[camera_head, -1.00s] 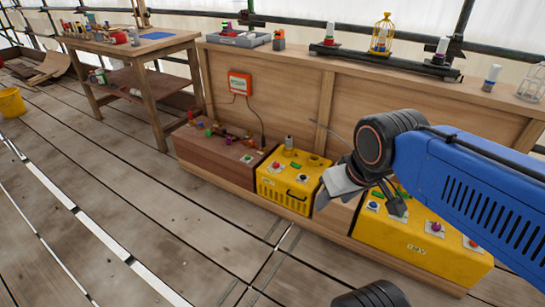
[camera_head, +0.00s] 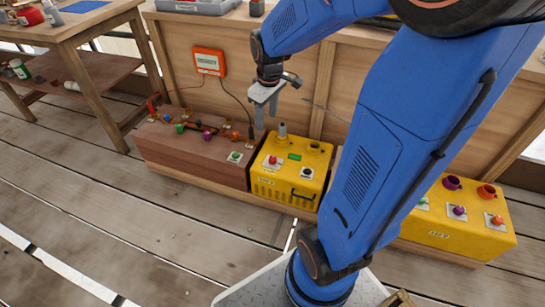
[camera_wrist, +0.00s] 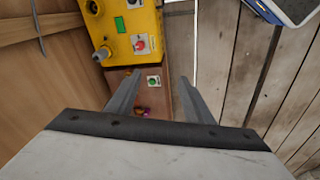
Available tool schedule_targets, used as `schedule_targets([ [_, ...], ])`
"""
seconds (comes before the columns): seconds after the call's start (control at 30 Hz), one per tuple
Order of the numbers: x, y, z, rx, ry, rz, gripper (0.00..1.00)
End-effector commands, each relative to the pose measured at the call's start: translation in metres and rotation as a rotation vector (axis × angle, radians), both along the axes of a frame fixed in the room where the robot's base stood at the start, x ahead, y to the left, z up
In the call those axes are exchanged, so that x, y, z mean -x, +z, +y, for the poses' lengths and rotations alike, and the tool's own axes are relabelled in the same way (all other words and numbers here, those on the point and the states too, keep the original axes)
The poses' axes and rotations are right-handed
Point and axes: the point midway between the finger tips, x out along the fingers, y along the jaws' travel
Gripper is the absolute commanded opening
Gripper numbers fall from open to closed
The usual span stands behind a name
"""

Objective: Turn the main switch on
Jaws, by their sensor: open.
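No label reading "main switch" is legible, so I cannot tell which control it is. A brown box (camera_head: 185,145) has a green button on a white plate (camera_head: 235,157) at its right end. Beside it stands a yellow box (camera_head: 284,182) with a red button (camera_head: 273,160), a black control (camera_head: 307,173) and a green panel (camera_head: 295,157). My gripper (camera_head: 267,112) is open and empty, pointing down above where these two boxes meet. In the wrist view, the green button (camera_wrist: 154,82) shows between the fingertips of my gripper (camera_wrist: 157,80), apart from them; the red button (camera_wrist: 140,45) is above it.
An orange box (camera_head: 209,62) with cables is mounted on the wooden panel behind. Another yellow box (camera_head: 465,225) stands at the right, partly hidden by my arm. A wooden workbench (camera_head: 75,35) is at the left. The plank floor in front is clear.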

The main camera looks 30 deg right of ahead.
Motion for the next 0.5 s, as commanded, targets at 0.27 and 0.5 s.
schedule_targets([
  [0.27, -0.051, -0.064, -0.037, 0.005, 0.113, 0.084, 0.47],
  [0.5, -0.082, -0.121, -0.067, -0.001, 0.206, 0.139, 0.47],
])
